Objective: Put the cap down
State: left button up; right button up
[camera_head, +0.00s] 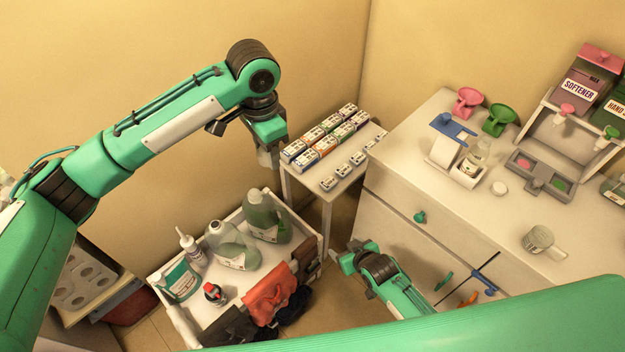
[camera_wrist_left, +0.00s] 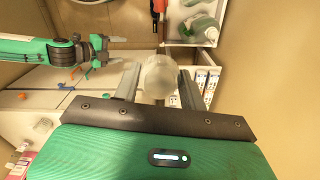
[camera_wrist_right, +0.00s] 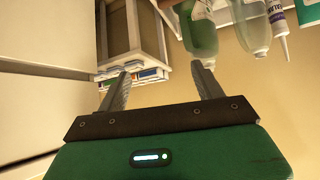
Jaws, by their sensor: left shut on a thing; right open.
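My left gripper (camera_head: 268,143) is shut on a pale, translucent cap (camera_wrist_left: 159,76), which sits between its two fingers in the left wrist view. In the head view the gripper points down in the air, left of the small white side table (camera_head: 322,203) and above the trolley. The cap (camera_head: 267,158) shows only partly there, below the gripper. My right gripper (camera_head: 343,256) is low, between the trolley and the drawer cabinet. In the right wrist view it (camera_wrist_right: 162,85) is open, with nothing between its fingers.
The side table carries rows of small boxes (camera_head: 325,133). The white trolley (camera_head: 176,318) holds several bottles, including a green jug (camera_head: 264,216), and dark and red cloths. The cabinet top (camera_head: 440,201) holds dispensers, funnels and a measuring cup (camera_head: 538,240), with bare room at its front.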

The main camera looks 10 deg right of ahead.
jog(key=w+a+r+n+t+y, duration=0.1)
jog(key=w+a+r, duration=0.15)
jog(key=r, duration=0.65)
jog(key=w+a+r+t+y, duration=0.1)
jog(key=a+r, duration=0.2)
jog(key=r, duration=0.7)
jog(key=s+a+r+n+t+y, duration=0.1)
jog(key=s+a+r+y, duration=0.2)
jog(key=r, duration=0.7)
jog(key=s+a+r+n+t+y, duration=0.15)
jog(key=s+r, duration=0.25)
jog(key=r, duration=0.7)
jog(key=shift+g, duration=0.45)
jog(key=x, duration=1.2)
jog(key=shift+s+a, duration=0.15)
jog(key=shift+a, duration=0.15)
jog(key=shift+c, duration=0.5)
jog(key=c, duration=0.9)
pick_arm(q)
jog(key=o, duration=1)
pick_arm(e)
jog(key=shift+c, duration=0.2)
pick_arm(q)
jog(key=shift+o, duration=0.4)
jog(key=shift+r, duration=0.1)
